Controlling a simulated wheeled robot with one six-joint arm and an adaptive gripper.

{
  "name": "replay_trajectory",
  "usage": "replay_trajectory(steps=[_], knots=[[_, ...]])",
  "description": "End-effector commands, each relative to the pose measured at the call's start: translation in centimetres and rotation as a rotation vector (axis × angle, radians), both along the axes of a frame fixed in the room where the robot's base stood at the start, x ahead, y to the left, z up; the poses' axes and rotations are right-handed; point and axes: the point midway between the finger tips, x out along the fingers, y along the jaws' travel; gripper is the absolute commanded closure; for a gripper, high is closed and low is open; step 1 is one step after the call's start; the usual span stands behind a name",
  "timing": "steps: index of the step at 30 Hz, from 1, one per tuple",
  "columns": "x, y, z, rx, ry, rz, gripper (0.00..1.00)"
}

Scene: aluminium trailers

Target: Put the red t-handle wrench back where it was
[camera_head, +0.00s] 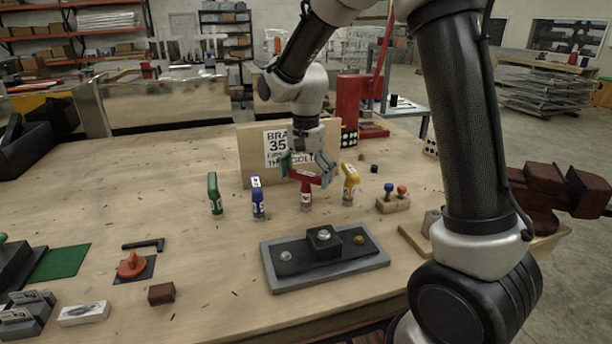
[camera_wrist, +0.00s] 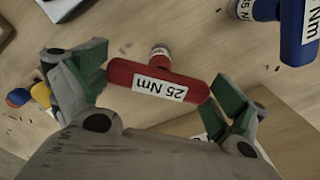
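The red t-handle wrench (camera_head: 306,190) stands upright on the wooden table, between the blue wrench (camera_head: 258,199) and the yellow wrench (camera_head: 350,184). In the wrist view its red handle (camera_wrist: 125,75) carries a "25 Nm" label, and its shaft end shows just beyond it. My gripper (camera_head: 308,168) is over the red wrench with fingers spread wide. In the wrist view the green finger pads of my gripper (camera_wrist: 160,88) lie near the two handle ends; I cannot tell whether they touch. The blue wrench (camera_wrist: 298,30) is at the upper right there.
A green wrench (camera_head: 215,195) stands left of the blue one. A grey plate with a black block (camera_head: 330,280) lies in front. A wooden board with a sign (camera_head: 250,150) stands behind. A small wooden block with knobs (camera_head: 393,203) is to the right.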

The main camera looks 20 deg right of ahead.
Motion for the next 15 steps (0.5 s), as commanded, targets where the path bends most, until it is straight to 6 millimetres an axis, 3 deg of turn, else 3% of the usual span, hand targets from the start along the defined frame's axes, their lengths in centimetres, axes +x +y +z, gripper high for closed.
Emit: replay_trajectory(steps=[10, 15], knots=[[0.0, 0.0, 0.2, 0.0, -0.001, 0.0, 0.0], [0.1, 0.0, 2.3, 0.001, -0.004, 0.0, 0.0]])
